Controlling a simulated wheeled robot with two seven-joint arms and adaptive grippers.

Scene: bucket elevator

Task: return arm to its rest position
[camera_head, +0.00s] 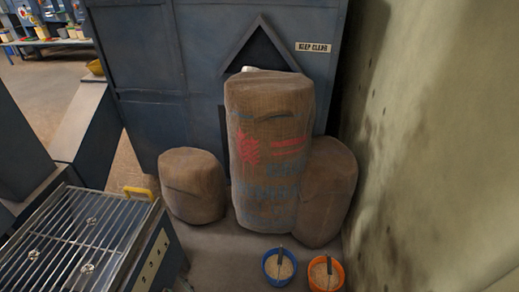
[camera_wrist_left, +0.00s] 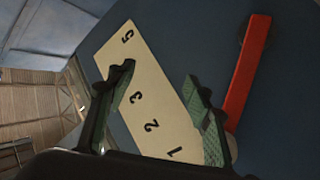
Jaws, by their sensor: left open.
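My left gripper (camera_wrist_left: 160,85) is open in the left wrist view, with its two green-padded fingers apart and nothing seen between them. Behind the fingers is a pale plate (camera_wrist_left: 150,105) with black numbers; 1, 2, 3 and 5 are readable, and a finger covers part of it. A red bar (camera_wrist_left: 246,75) stands to the right of the fingers, apart from them, on a dark blue surface. I cannot make out either gripper in the head view. My right gripper is not in view.
In the head view, a tall printed sack (camera_head: 268,150) stands between two lower sacks before a blue machine (camera_head: 155,75). A blue bucket (camera_head: 279,267) and an orange bucket (camera_head: 325,273) stand in front. A metal grate (camera_head: 80,235) is at left, a stained wall (camera_head: 430,150) at right.

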